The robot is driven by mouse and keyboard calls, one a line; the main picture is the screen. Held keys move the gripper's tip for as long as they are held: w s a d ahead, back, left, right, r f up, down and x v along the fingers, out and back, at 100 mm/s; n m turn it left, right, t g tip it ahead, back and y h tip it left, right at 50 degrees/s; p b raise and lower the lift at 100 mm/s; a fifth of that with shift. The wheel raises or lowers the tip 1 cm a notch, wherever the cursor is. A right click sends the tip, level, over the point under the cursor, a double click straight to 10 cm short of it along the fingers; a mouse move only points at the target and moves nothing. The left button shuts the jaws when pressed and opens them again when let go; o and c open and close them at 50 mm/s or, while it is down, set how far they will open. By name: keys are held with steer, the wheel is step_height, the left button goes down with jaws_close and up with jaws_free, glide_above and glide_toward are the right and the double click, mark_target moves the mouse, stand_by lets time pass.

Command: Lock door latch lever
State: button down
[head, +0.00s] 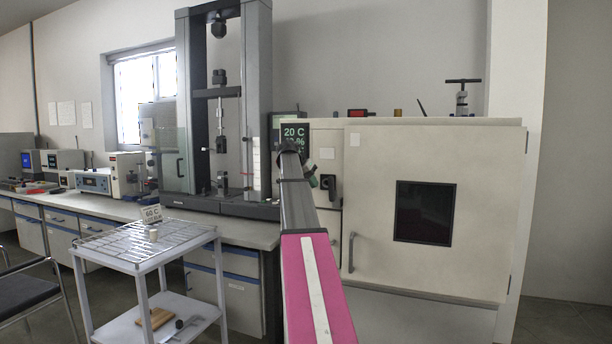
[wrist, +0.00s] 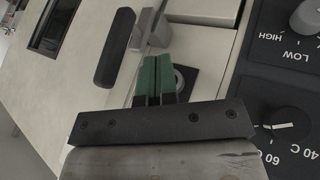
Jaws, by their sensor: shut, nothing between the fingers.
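The white chamber door (head: 430,180) looks closed and has a dark window (head: 426,212). The latch lever (head: 332,187) is a small black handle at the door's left edge. In the wrist view the lever (wrist: 115,48) is a rounded black bar beside a grey bracket (wrist: 152,28). My gripper (head: 313,180) is at the latch, partly hidden by my arm. In the wrist view my gripper (wrist: 154,75) has its green fingers shut together and empty, beside the lever and just by the bracket. I cannot tell whether they touch the bracket.
A control panel with dials (wrist: 285,125) lies close to the gripper at the right in the wrist view. A grey door handle (head: 351,252) is lower on the door. A white cart with a wire rack (head: 110,245) and a testing machine (head: 182,100) stand to the left.

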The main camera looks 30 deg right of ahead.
mark_target(329, 180)
steer(key=shift+s+d+r, duration=0.1)
steer(key=shift+s+d, duration=1.25)
steer(key=shift+s, duration=0.2)
steer(key=shift+s+d, duration=0.1)
steer(key=shift+s+d+r+m+t+y, duration=0.2)
steer(key=shift+s+d+t+y, duration=0.25)
steer(key=shift+s, duration=0.1)
steer(key=shift+s+d+r+m+t+y, duration=0.2)
steer(key=shift+s+d+t+y, duration=0.2)
steer(key=shift+s+t+y, duration=0.1)
steer(key=shift+s+d+f+m+t+y, duration=0.45)
steer(key=shift+s+d+f+t+y, duration=0.85)
steer(key=shift+s+t, duration=0.3)
steer(key=shift+s+d+f+m+t+y, duration=0.5)
steer(key=shift+s+d+f+t+y, duration=0.8)
steer(key=shift+t, duration=0.55)
steer(key=shift+s+d+f+m+t+y, duration=0.45)
steer(key=shift+s+d+f+t+y, duration=0.8)
steer(key=shift+s+t, duration=0.4)
steer(key=shift+f, duration=0.2)
steer(key=shift+w+r, duration=0.1)
